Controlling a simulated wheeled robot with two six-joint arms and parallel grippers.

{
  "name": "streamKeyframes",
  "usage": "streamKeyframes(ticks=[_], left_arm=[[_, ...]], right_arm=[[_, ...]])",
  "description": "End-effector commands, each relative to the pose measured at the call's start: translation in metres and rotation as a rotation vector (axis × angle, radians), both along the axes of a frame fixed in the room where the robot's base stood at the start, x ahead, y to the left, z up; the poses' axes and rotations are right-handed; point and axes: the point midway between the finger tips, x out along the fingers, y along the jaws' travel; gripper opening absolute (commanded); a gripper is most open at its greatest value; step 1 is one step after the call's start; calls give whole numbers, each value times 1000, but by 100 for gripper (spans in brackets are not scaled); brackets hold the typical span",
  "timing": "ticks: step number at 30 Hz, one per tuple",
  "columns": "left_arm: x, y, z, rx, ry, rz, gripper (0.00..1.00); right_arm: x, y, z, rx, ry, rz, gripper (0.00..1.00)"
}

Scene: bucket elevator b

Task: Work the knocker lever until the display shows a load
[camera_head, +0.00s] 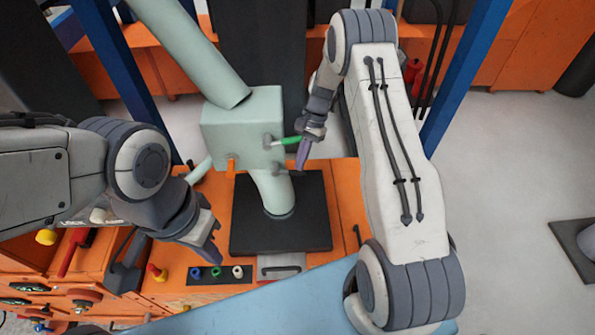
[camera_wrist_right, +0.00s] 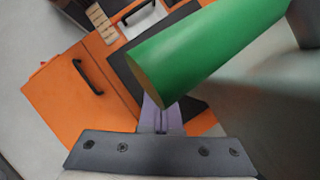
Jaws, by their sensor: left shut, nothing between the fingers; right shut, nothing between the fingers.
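A lever with a green grip (camera_head: 289,141) sticks out to the right from the pale green box (camera_head: 243,125) of the elevator. The grip fills much of the right wrist view (camera_wrist_right: 205,52), its round end over my fingertips. My right gripper (camera_head: 303,156) is shut and empty, right at the grip's outer end; I cannot tell whether it touches. Its closed fingers show in the right wrist view (camera_wrist_right: 161,117). My left gripper (camera_head: 214,252) is shut and empty, low on the left, apart from the lever. I cannot make out a load display in these views.
An orange handle (camera_head: 231,167) hangs at the box's left front. A black panel with blue, green and white knobs (camera_head: 216,274) lies below my left gripper. Blue posts (camera_head: 470,70) stand at both sides. A light blue surface (camera_head: 265,308) crosses the front.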

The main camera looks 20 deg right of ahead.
Motion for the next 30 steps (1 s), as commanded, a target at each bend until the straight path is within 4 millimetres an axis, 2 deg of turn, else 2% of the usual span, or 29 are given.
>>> streamKeyframes(ticks=[9,12,25,30], left_arm=[[0,0,-23,0,0,0,0],[0,0,-26,0,0,0,0],[0,0,-27,0,0,0,0],[0,0,-25,0,0,0,0]], right_arm=[[-1,0,-39,0,2,1,0],[-1,0,-46,-2,3,0,0],[-2,-1,-48,-4,7,3,0],[11,-20,-41,-5,2,-1,0]])
